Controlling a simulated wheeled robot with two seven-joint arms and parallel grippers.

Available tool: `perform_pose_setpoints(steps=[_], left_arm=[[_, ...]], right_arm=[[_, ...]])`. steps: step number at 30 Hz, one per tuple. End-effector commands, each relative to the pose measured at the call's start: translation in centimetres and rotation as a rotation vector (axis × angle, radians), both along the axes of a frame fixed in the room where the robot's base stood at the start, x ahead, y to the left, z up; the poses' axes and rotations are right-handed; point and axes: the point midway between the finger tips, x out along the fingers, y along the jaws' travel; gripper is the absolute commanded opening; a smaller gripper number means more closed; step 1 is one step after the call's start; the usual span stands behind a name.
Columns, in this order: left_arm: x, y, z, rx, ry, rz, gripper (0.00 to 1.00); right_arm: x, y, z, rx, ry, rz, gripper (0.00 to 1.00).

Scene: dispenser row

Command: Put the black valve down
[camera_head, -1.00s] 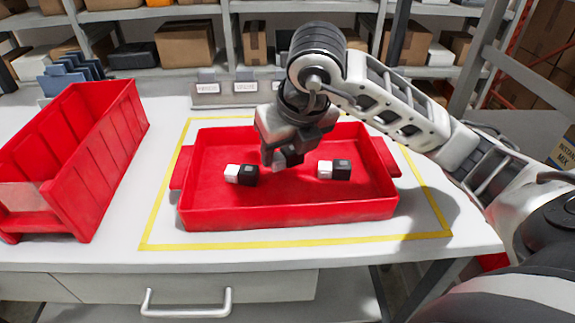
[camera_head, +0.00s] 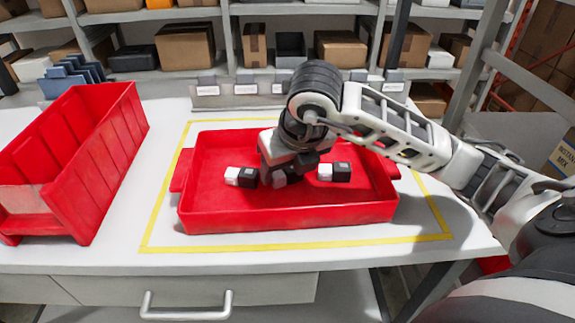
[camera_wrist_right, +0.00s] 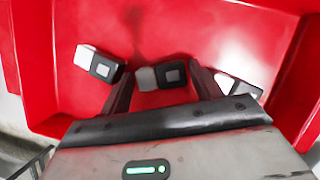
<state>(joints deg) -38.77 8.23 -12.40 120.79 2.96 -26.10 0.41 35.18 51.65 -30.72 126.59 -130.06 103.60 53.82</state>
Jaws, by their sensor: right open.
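The red tray (camera_head: 290,215) holds several small black-and-white valve blocks. One block (camera_head: 241,177) lies left of my right gripper (camera_head: 280,178), and another block (camera_head: 334,172) lies to its right. My right gripper is low inside the tray with its fingers pointing down. In the right wrist view the gripper (camera_wrist_right: 161,82) is open, and a block with a black end and a grey end (camera_wrist_right: 163,75) sits between its fingers, seemingly on the tray floor. The side blocks show there too, left (camera_wrist_right: 98,64) and right (camera_wrist_right: 238,86), close outside the fingers. My left gripper is not in view.
A yellow outline (camera_head: 300,245) surrounds the tray on the white table (camera_head: 100,258). A tall red bin (camera_head: 70,160) stands at the left. Shelves with cardboard boxes (camera_head: 185,45) and small labelled holders (camera_head: 207,88) are behind. The tray's front floor is clear.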

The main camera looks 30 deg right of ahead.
Motion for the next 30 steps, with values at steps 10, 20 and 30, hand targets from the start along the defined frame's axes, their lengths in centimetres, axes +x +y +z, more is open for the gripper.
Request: perform_pose_setpoints(steps=[10,20,30], left_arm=[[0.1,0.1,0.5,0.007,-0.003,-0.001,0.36],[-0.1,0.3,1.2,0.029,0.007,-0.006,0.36],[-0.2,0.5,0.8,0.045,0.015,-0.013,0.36]], right_arm=[[-1.5,0.2,4.4,0.001,-0.007,0.001,0.63],[-3.9,0.5,10.4,-0.002,-0.006,0.001,0.63],[-4.6,0.6,11.3,0.001,0.001,-0.001,0.63]])
